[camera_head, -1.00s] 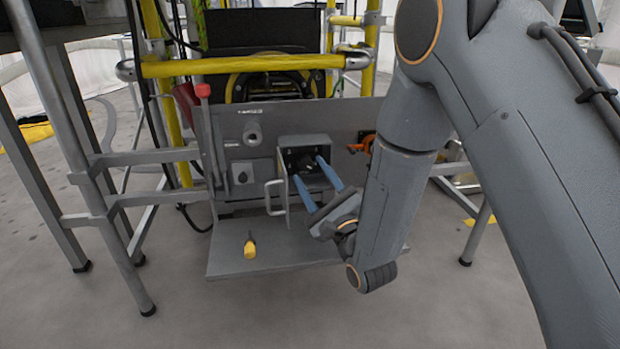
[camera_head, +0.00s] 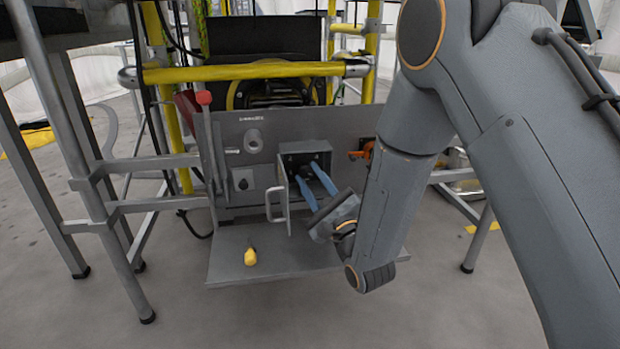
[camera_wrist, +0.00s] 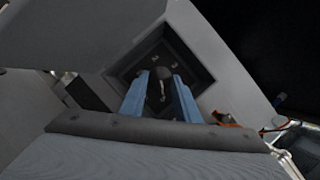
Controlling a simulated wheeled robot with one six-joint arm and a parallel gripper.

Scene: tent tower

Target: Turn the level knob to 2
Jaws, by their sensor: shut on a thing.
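An open grey box (camera_head: 322,150) is mounted on the grey panel, its door swung out to the left with a handle. Inside it is a dark knob (camera_wrist: 160,74), seen in the wrist view in a recessed square with small marks or screws around it. My gripper (camera_head: 307,170) reaches into the box with its two blue fingers. In the wrist view my gripper (camera_wrist: 160,84) is shut on the dark knob, one finger on each side. The number markings and the knob's setting cannot be read.
Left of the box are a small dark knob (camera_head: 242,184), a round grey fitting (camera_head: 253,140) and a red-topped lever (camera_head: 204,98). An orange handle (camera_head: 361,153) is at right. A yellow object (camera_head: 250,257) lies on the shelf (camera_head: 225,268) below.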

